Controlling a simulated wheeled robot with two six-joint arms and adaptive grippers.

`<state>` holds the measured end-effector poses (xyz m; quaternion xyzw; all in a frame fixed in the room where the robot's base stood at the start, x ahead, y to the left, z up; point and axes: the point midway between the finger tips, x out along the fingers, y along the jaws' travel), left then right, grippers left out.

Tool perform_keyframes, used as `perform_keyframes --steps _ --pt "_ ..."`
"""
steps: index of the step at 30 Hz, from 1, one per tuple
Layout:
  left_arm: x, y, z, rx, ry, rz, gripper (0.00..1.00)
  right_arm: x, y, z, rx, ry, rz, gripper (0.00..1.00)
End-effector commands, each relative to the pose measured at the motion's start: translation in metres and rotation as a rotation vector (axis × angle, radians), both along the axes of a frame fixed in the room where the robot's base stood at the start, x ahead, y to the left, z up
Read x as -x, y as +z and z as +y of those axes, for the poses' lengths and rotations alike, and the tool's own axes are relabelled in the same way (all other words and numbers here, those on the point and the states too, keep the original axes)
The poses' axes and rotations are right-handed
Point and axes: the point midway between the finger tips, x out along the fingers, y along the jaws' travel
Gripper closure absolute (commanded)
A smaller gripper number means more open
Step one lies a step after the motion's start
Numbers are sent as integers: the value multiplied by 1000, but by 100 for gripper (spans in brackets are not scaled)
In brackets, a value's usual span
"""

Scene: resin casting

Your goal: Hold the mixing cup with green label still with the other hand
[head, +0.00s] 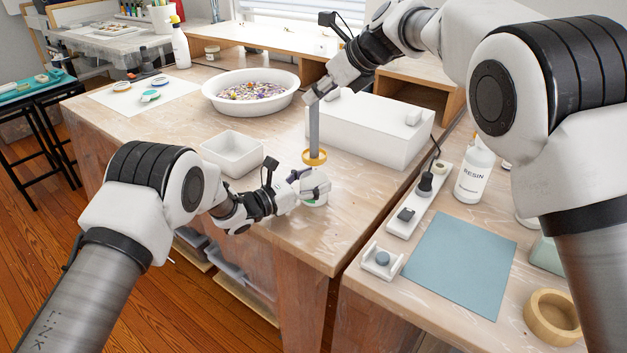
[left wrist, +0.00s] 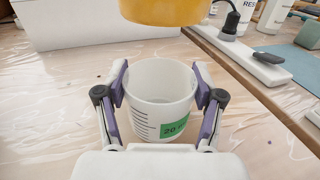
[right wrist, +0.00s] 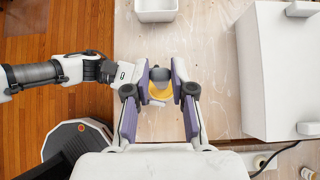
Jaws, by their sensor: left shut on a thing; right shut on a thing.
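The white mixing cup with a green label (left wrist: 175,129) stands on the worktable, upright, with measuring marks on its side. My left gripper (left wrist: 160,88) is shut around the cup, one finger on each side. In the head view the left gripper (head: 316,186) partly hides the cup (head: 315,202). My right gripper (head: 318,92) is shut on a grey upright tool (head: 314,125) with a yellow ring-shaped lower part (head: 314,158). That yellow part (left wrist: 165,10) is over the cup's far side in the left wrist view. The right wrist view shows it below the right fingers (right wrist: 160,78).
A white box (head: 375,130) stands close behind the tool. A white tray (head: 232,152) and a bowl of petals (head: 250,92) are to the left. A power strip (head: 418,205), a resin bottle (head: 474,172) and a blue mat (head: 460,262) are on the right table.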

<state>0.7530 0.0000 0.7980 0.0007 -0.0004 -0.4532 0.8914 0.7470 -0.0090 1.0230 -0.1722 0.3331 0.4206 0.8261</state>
Motion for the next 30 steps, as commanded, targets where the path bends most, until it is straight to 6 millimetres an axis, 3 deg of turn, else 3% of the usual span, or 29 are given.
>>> perform_keyframes --steps 8,30 --pt "1 -4 0 -3 0 6 74 1 1 -3 0 0 0 100" --pt "1 -4 0 -3 0 6 74 32 32 -58 0 -1 1 100"
